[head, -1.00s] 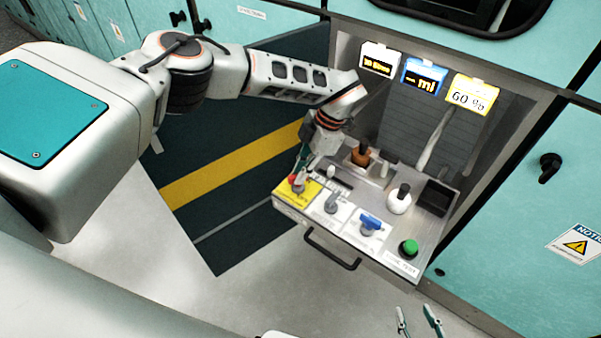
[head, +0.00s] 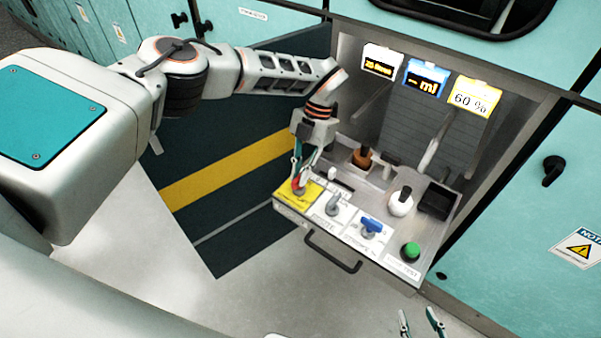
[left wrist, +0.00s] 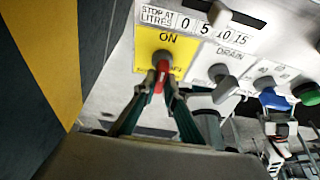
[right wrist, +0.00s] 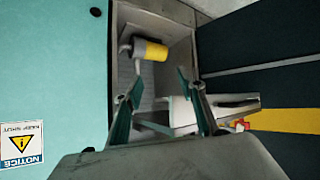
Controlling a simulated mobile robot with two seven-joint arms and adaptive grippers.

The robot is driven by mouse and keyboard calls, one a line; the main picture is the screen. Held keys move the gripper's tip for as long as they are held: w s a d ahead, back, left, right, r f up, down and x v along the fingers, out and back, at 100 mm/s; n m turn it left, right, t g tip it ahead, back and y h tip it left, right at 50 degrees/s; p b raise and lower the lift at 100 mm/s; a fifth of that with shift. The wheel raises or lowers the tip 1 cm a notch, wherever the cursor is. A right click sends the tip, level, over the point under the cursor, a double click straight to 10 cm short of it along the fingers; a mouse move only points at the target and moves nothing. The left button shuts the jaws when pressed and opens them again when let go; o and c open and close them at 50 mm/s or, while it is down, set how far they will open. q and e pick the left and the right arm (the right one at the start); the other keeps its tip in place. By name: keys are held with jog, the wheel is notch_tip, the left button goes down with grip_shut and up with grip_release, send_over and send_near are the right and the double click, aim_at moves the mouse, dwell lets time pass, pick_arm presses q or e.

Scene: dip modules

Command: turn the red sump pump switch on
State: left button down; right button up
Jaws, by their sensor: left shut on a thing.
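The red sump pump switch (head: 299,186) sits on a yellow label (head: 314,194) at the left end of the pulled-out control panel. In the left wrist view the switch's red handle (left wrist: 161,75) points down from its pivot, away from the word ON on the yellow label (left wrist: 148,45). My left gripper (head: 298,176) is shut on the red handle, with its fingertips (left wrist: 160,92) either side of it. The lower lettering is partly hidden. My right gripper (head: 422,320) is open and empty, low in front of the panel; its spread fingers show in the right wrist view (right wrist: 155,85).
Beside the red switch are a grey switch (head: 333,206), a blue switch (head: 371,226) and a green button (head: 411,250). A black handle (head: 332,252) is on the panel's front. Behind stand a brown-based container (head: 362,157) and a white bottle (head: 401,202). Display tags (head: 425,78) hang above.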

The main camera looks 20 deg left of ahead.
dwell(0.4)
pick_arm(q)
jog(key=c, duration=2.1)
grip_release()
jog(key=v, duration=1.2)
jog(key=shift+s, duration=0.1)
